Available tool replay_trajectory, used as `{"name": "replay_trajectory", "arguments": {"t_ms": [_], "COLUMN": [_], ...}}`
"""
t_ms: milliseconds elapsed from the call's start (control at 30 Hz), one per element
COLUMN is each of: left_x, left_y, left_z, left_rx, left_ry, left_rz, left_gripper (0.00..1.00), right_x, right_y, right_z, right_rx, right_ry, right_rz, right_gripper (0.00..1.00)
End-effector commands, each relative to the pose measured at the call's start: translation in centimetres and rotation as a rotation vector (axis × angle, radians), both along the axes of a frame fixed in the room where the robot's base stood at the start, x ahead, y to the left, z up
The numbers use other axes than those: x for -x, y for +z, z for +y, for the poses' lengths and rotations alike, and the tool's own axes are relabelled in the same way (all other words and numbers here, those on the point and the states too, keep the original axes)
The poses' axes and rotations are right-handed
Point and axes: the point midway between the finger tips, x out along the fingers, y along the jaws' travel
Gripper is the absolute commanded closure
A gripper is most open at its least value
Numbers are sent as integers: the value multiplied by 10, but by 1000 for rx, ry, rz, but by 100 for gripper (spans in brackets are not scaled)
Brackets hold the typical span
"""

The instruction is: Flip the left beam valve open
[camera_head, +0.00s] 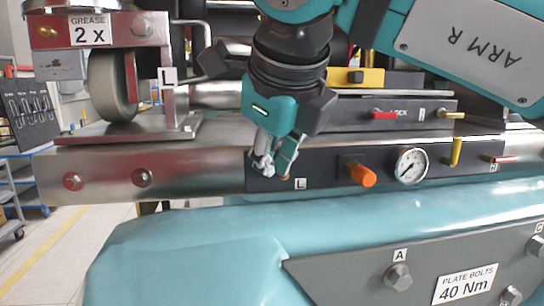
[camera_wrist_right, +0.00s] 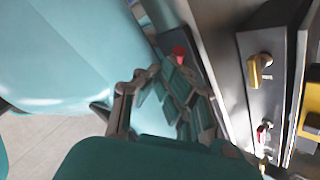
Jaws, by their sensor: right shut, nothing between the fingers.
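My right gripper (camera_head: 275,162) points down in front of the left end of the dark panel on the steel beam. Its fingers are shut. It covers the panel just left of the white L label (camera_head: 300,184), so the left beam valve is mostly hidden. In the right wrist view the fingers (camera_wrist_right: 178,100) are close to the panel. My left gripper is not in view.
Right of the gripper are an orange knob (camera_head: 362,175), a gauge (camera_head: 411,166), a yellow lever (camera_head: 455,152) and a red lever (camera_head: 503,159). An upper block carries another red lever (camera_head: 385,115). A teal body (camera_head: 190,255) fills the space below the beam.

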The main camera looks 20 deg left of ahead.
Motion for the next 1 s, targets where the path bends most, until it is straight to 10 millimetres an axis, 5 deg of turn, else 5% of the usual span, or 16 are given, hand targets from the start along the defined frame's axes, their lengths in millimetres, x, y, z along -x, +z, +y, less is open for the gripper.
{"name": "replay_trajectory", "arguments": {"t_ms": [1000], "left_x": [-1], "left_y": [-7], "left_z": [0], "left_rx": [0], "left_ry": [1], "left_rz": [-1], "left_gripper": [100], "right_x": [-8], "right_y": [2], "right_z": [-23], "right_rx": [-1], "right_ry": [2], "right_rz": [0], "right_gripper": [100]}}
